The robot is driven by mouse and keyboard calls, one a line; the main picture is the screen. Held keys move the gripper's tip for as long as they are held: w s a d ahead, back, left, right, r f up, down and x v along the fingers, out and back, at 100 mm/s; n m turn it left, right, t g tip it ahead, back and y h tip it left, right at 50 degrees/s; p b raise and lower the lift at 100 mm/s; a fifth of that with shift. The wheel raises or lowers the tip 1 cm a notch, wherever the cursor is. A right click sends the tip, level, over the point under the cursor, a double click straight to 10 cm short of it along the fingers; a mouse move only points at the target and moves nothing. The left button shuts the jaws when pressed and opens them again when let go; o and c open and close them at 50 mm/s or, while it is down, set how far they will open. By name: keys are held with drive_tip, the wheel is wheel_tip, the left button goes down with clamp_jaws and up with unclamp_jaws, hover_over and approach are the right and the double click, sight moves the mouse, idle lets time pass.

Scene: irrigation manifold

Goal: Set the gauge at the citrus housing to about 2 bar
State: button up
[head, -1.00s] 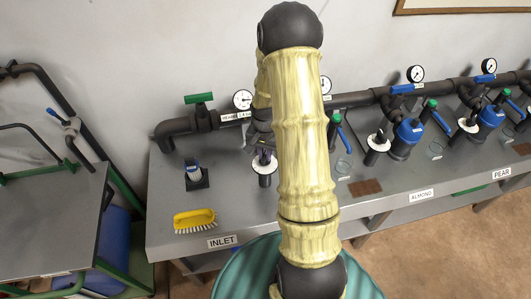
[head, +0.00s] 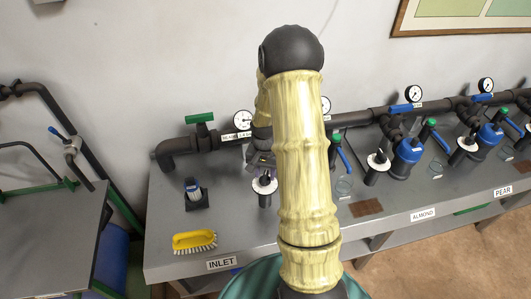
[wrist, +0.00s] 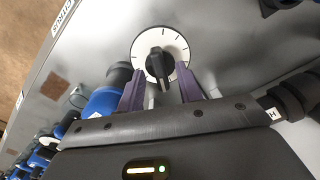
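The citrus knob is a black grip on a white dial with tick marks (wrist: 158,62); in the head view the white disc (head: 264,185) shows beside my arm. My gripper (wrist: 160,78) is open. Its two purple fingers stand left and right of the black grip, apart from each other, at the lower edge of the dial; I cannot tell whether they touch it. The gripper (head: 262,160) is partly hidden by my arm in the head view. A gauge (head: 326,105) behind my arm is half hidden and its needle is unreadable. The CITRUS label (wrist: 62,18) shows at upper left.
A blue housing (wrist: 102,103) lies close left of the fingers. The dark pipe (head: 365,117) runs along the wall with an inlet gauge (head: 243,120) and a green-handled valve (head: 199,118). A yellow brush (head: 194,241) lies on the bench. Almond and pear stations stand to the right.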

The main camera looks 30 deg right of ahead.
sight(265, 175)
wheel_tip(265, 175, up, 17)
drive_tip(key=b, duration=0.1)
drive_tip(key=shift+f, duration=0.2)
idle(0.5)
drive_tip(key=s+a+f+n+t, duration=0.2)
drive_tip(key=s+a+n, duration=0.6)
drive_tip(key=s+a, duration=0.4)
drive_tip(key=shift+s+a+f+n+t, duration=0.2)
drive_tip(key=shift+a+n+t, duration=0.1)
drive_tip(key=shift+a, duration=0.45)
idle(1.3)
